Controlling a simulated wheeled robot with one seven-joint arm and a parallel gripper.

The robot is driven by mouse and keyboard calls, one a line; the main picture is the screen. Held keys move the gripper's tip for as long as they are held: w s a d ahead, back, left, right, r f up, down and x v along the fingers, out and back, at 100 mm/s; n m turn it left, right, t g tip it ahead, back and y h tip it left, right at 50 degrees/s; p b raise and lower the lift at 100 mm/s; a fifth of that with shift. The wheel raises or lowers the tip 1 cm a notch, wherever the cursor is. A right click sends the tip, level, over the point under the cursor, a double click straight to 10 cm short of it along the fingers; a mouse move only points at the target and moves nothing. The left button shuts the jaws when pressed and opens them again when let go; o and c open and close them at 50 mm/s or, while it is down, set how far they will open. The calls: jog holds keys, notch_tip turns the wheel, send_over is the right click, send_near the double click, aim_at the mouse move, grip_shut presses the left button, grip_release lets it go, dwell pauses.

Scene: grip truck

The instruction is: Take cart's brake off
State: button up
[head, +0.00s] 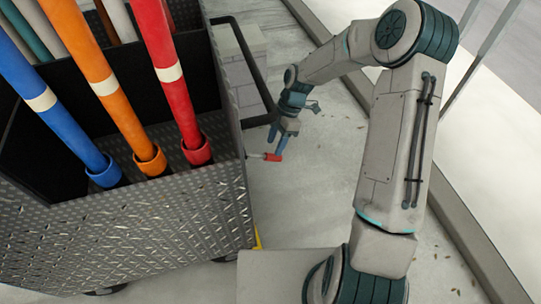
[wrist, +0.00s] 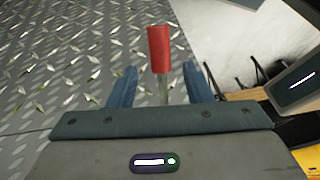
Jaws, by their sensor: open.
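The cart (head: 150,230) stands at the left in the head view, with dark diamond-plate sides. A lever with a red grip (head: 273,157) sticks out from its right side on a thin metal rod. My gripper (head: 286,135) is by this lever at the end of my arm. In the wrist view the red grip (wrist: 159,48) shows just beyond the fingers, with its rod running down between them. My gripper (wrist: 162,85) is open, one blue finger on each side of the rod, with gaps visible. The cart's plate (wrist: 60,60) fills the left of the wrist view.
The cart holds several coloured poles, among them a blue (head: 55,110), an orange (head: 110,90) and a red one (head: 175,80). A dark handle bar (head: 245,50) juts from the cart's far right side. Pale floor (head: 300,200) is open right of the cart, up to a kerb (head: 465,240).

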aim_at(272, 154)
jog(key=x, duration=0.6)
jog(key=shift+a+f, duration=0.1)
jog(key=shift+f, duration=0.05)
jog(key=shift+c, duration=0.4)
